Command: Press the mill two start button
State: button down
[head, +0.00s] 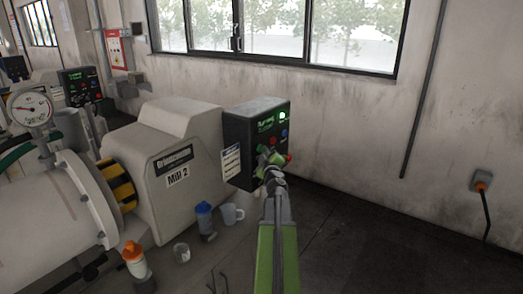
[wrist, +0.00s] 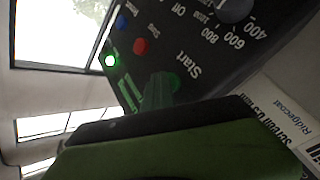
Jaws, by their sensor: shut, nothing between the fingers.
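The black control box (head: 238,135) of Mill 2 stands at the right end of the mill housing (head: 178,150) in the head view. In the wrist view its panel (wrist: 205,75) appears turned round, with a "Start" label and a dark green start button (wrist: 175,81) beside it. My gripper (head: 265,158) is shut and empty, its tip in front of the panel's lower part. In the wrist view the fingertips (wrist: 157,90) overlap or adjoin the start button; I cannot tell whether they touch it. A green lamp (wrist: 110,60) on the panel is lit; it also shows in the head view (head: 283,115).
A red button (wrist: 140,46), a blue button (wrist: 121,22) and a speed knob (wrist: 236,8) share the panel. A blue-lidded bottle (head: 204,218), a mug (head: 231,214) and an orange-topped bottle (head: 134,260) stand below. The floor at right is clear.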

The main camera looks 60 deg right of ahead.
jog(key=shift+s, duration=0.75)
jog(key=s, duration=0.5)
dwell(0.8)
